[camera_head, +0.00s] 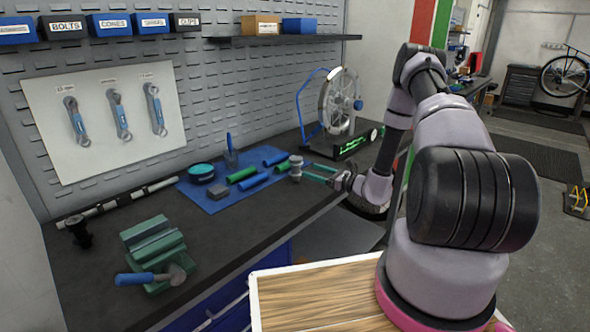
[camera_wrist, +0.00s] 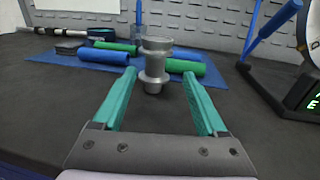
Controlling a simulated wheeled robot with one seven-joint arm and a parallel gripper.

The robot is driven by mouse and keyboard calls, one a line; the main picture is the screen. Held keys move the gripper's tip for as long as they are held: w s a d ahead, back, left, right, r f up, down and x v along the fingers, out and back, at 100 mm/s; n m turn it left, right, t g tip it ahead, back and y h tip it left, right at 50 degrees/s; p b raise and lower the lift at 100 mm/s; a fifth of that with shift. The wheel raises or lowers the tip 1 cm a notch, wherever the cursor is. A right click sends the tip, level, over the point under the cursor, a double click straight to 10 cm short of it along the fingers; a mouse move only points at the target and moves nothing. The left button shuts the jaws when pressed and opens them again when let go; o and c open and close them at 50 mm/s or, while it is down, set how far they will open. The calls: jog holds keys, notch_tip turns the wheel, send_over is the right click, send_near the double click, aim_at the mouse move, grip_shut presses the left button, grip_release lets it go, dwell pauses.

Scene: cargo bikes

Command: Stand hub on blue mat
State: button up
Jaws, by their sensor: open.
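A silver, spool-shaped hub (camera_head: 295,168) stands upright by the right end of the blue mat (camera_head: 205,201). In the wrist view the hub (camera_wrist: 155,66) is in front of the mat (camera_wrist: 60,58), and its base shows against dark bench top. My gripper (camera_head: 312,172) reaches in from the right, low over the bench. Its green fingers are open, with the tips (camera_wrist: 158,75) on either side of the hub. Gaps show between hub and fingers in the wrist view.
A wheel stand (camera_head: 338,110) is behind my gripper. A green vise (camera_head: 153,248) and a black part (camera_head: 77,231) are at left.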

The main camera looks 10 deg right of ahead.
aim_at(290, 177)
jog(key=x, duration=0.5)
jog(key=shift+w+f, duration=0.15)
jog(key=shift+s+a+r+x, duration=0.1)
jog(key=shift+x, duration=0.8)
jog(key=shift+s+a+r+x, duration=0.1)
jog(key=shift+x, duration=0.85)
jog(key=shift+s+a+x, duration=0.1)
jog(key=shift+x, duration=0.8)
grip_shut()
